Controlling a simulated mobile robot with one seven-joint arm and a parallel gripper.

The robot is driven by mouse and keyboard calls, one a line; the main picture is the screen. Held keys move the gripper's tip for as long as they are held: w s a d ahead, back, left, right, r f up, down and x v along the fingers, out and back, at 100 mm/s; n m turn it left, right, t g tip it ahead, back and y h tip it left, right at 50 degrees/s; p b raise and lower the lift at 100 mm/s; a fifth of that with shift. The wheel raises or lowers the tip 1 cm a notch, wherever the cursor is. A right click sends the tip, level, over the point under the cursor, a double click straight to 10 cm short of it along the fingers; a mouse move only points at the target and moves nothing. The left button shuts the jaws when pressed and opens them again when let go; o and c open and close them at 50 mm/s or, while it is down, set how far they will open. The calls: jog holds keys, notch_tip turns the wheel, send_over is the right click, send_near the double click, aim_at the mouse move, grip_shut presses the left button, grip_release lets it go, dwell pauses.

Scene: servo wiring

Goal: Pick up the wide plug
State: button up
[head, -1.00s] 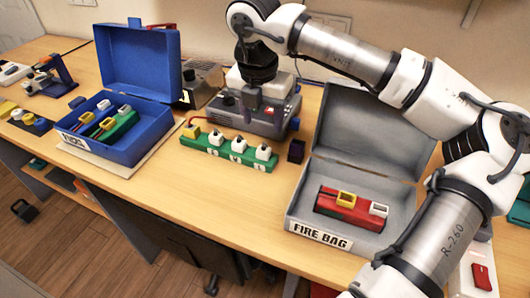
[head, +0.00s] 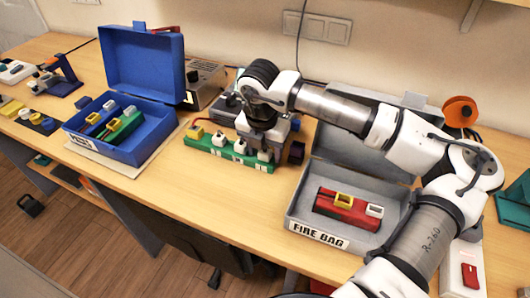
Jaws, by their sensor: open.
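A green strip (head: 228,160) lies on the table between the two open cases. It carries several white plugs, including one at its left (head: 219,140), and a yellow plug (head: 195,132) at its left end. I cannot tell from this view which plug is the wide one. My gripper (head: 254,148) points down over the right part of the strip, close to the right-hand white plugs (head: 264,154). It is open. Its fingers are small and partly merged with the plugs, so I cannot tell whether they touch one.
A grey case (head: 375,240) marked FIRE BAG holds a red battery block (head: 345,207) at right. A blue case (head: 165,125) stands open at left. A grey device (head: 222,105) is partly hidden behind my arm. The table's front strip is clear.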

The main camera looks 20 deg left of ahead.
aim_at(265, 151)
jog(key=shift+c, duration=0.3)
jog(key=c, duration=1)
jog(key=shift+r, duration=0.15)
notch_tip(265, 151, up, 20)
jog(key=b, duration=0.3)
jog(key=shift+f, duration=0.2)
